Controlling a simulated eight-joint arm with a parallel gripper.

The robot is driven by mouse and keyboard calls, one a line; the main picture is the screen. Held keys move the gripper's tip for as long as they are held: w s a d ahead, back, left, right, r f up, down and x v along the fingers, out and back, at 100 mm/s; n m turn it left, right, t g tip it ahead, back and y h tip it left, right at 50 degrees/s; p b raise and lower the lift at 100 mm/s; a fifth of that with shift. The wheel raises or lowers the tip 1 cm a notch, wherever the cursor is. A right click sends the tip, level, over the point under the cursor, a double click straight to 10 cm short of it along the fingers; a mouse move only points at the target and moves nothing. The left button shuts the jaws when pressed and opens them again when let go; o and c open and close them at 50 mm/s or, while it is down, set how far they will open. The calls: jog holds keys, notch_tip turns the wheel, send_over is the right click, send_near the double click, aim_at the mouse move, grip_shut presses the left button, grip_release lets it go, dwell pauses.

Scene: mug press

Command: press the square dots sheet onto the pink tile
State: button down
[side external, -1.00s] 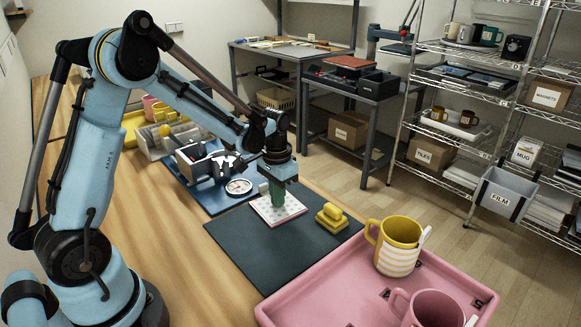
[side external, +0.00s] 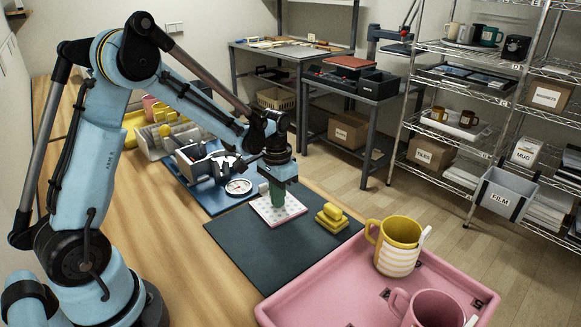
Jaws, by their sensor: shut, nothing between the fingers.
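The square dots sheet (side external: 293,206) shows as a pale dotted face with a thin pink edge below it, lying on the dark mat (side external: 262,250). The pink edge looks like the pink tile (side external: 279,225), mostly covered by the sheet. My gripper (side external: 277,203) is shut and points straight down over the middle of the sheet. Its green fingers appear to touch the sheet or hover just above it; I cannot tell which. The fingers hide the sheet's centre.
A yellow block with a handle (side external: 332,218) sits on the mat, right of the sheet. A mug press (side external: 206,160) and a round dial (side external: 238,187) stand behind. A pink tray (side external: 300,305) with a striped yellow mug (side external: 397,250) and a pink mug (side external: 435,308) is at front right.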

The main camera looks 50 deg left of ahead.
jog(key=shift+r, duration=3)
jog(key=shift+s+d+r, duration=0.15)
jog(key=shift+r, duration=0.1)
jog(key=s+d+r+t, duration=0.6)
jog(key=s+d+t, duration=0.1)
jog(key=s, duration=0.4)
jog(key=shift+s+d+r, duration=0.15)
jog(key=shift+d, duration=0.4)
